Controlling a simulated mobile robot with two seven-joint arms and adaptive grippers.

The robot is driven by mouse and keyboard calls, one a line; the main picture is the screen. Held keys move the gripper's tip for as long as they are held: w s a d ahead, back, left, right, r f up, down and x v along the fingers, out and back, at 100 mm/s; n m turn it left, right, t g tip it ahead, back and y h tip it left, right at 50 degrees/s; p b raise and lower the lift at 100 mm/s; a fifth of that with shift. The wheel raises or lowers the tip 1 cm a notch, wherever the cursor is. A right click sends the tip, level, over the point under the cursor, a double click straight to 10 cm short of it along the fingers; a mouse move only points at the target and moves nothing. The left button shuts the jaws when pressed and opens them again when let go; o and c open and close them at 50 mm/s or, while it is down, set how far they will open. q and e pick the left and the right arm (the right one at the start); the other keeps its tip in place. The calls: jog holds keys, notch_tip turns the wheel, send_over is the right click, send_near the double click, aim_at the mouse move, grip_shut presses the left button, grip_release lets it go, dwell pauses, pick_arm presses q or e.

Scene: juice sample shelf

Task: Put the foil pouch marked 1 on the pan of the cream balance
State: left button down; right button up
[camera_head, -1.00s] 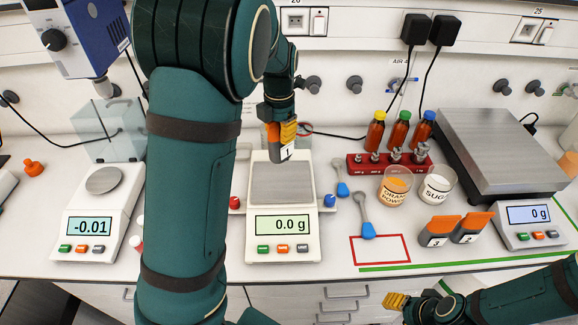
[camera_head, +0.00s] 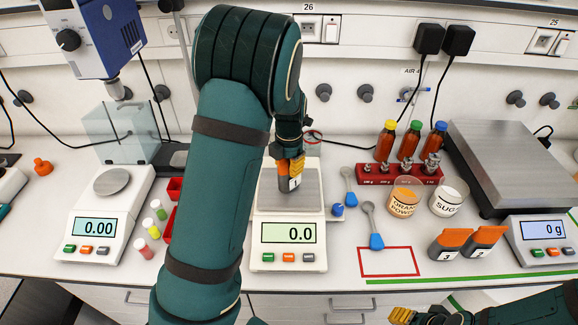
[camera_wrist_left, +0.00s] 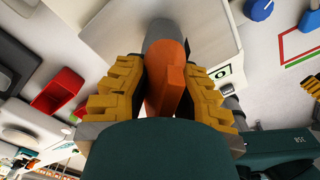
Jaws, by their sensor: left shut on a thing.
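My left gripper (camera_head: 291,164) is shut on the foil pouch marked 1 (camera_head: 291,184), a grey pouch with an orange top. In the left wrist view, the orange top (camera_wrist_left: 166,75) sits between the yellow fingers. The pouch is upright over the grey pan (camera_head: 311,184) of the cream balance (camera_head: 289,256), which reads 0.0. I cannot tell for sure whether its lower edge touches the pan. My right gripper (camera_head: 401,315) is at the bottom edge, partly out of view, and its opening does not show clearly.
Two more pouches, marked 3 (camera_head: 451,243) and 2 (camera_head: 484,241), stand at the right. A white balance (camera_head: 97,226) is at the left, a large scale (camera_head: 512,165) at the right. Beakers, bottles and a red weight block (camera_head: 372,173) stand behind. Small vials (camera_head: 158,209) are left of the cream balance.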

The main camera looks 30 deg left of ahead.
pick_arm(q)
jog(key=shift+s, duration=0.1)
jog(key=c, duration=1)
grip_release()
notch_tip(320, 180, up, 12)
jog(key=shift+r+p, duration=0.15)
jog(key=shift+p, duration=0.65)
jog(key=shift+d, duration=0.1)
